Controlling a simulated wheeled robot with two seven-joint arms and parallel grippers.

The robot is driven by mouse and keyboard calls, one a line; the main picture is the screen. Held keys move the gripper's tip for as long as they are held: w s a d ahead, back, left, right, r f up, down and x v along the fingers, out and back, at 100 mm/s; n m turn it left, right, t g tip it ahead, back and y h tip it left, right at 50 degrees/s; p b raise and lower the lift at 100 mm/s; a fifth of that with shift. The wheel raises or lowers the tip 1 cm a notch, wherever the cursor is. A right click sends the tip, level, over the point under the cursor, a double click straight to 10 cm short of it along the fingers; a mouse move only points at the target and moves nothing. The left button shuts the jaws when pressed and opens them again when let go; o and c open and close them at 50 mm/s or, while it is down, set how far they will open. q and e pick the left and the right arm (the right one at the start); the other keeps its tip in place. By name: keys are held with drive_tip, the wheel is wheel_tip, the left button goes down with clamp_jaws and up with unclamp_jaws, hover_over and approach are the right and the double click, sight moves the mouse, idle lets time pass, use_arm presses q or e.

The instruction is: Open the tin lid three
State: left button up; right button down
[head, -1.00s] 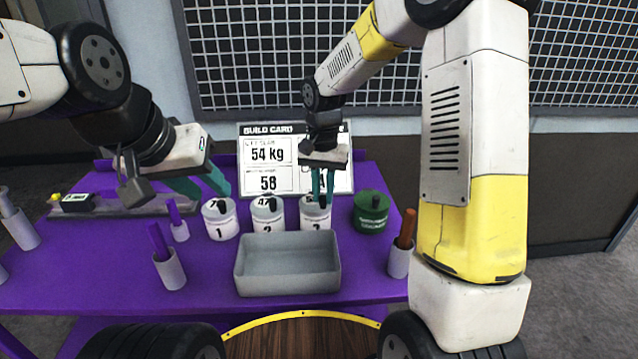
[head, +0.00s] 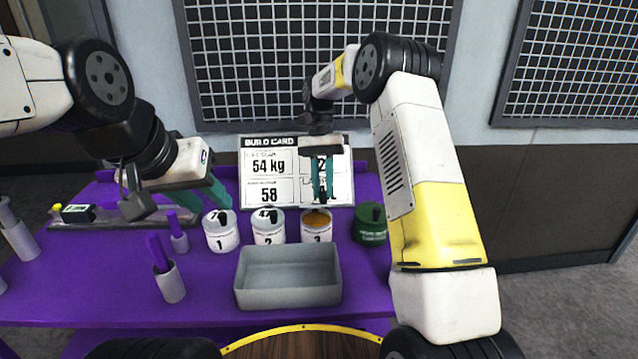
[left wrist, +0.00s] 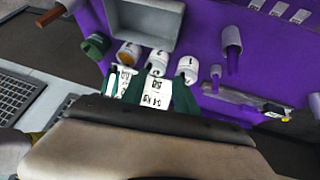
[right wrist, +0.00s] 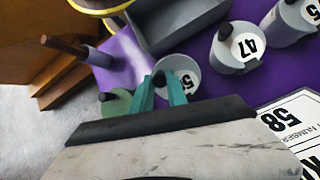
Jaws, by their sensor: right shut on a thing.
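Tin three (head: 317,231) stands in the row on the purple table, its top uncovered and its orange-brown contents showing. My right gripper (head: 322,192) is above and behind it, in front of the build card, shut on the dark knob of the tin lid three. In the right wrist view the pale round lid (right wrist: 183,72) with its number label shows just beyond the fingers (right wrist: 162,90). In the head view the lid is hard to make out against the card. My left gripper (head: 203,197) is open and empty, behind tin one; its spread fingers show in the left wrist view (left wrist: 148,92).
Tin one (head: 221,236) and tin two (head: 268,232) are lidded, left of tin three. A green tin (head: 370,230) stands right. A grey tray (head: 287,298) lies in front. Purple-handled tools in holders (head: 172,285) stand left. The build card (head: 268,185) stands behind.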

idle(0.5)
use_arm(q)
drive_tip(key=c, duration=0.3)
drive_tip(key=shift+w+f+m, duration=0.15)
drive_tip(key=shift+m, duration=0.15)
drive_tip(key=c, duration=0.3)
drive_tip(key=w+f+m, duration=0.1)
drive_tip(key=m, duration=0.1)
drive_tip(key=w+d+f+m+y, duration=0.1)
drive_tip(key=m, duration=0.2)
drive_tip(key=w+m+g, duration=0.1)
drive_tip(key=m, duration=0.1)
drive_tip(key=shift+d+f, duration=0.35)
drive_tip(key=shift+f, duration=0.05)
clamp_jaws()
drive_tip(key=w+d+f+m+t+y, duration=0.1)
drive_tip(key=w+d+f+m, duration=0.25)
drive_tip(key=d+m, duration=0.8)
drive_tip(key=w+d+f+m+t, duration=0.1)
drive_tip(key=w+d+f+m, duration=0.35)
drive_tip(key=m, duration=1.15)
drive_tip(key=w+d+f, duration=0.2)
drive_tip(key=w+f, duration=0.2)
drive_tip(key=f, duration=0.4)
drive_tip(key=shift+w+r, duration=1.35)
drive_tip(key=shift+r, duration=0.2)
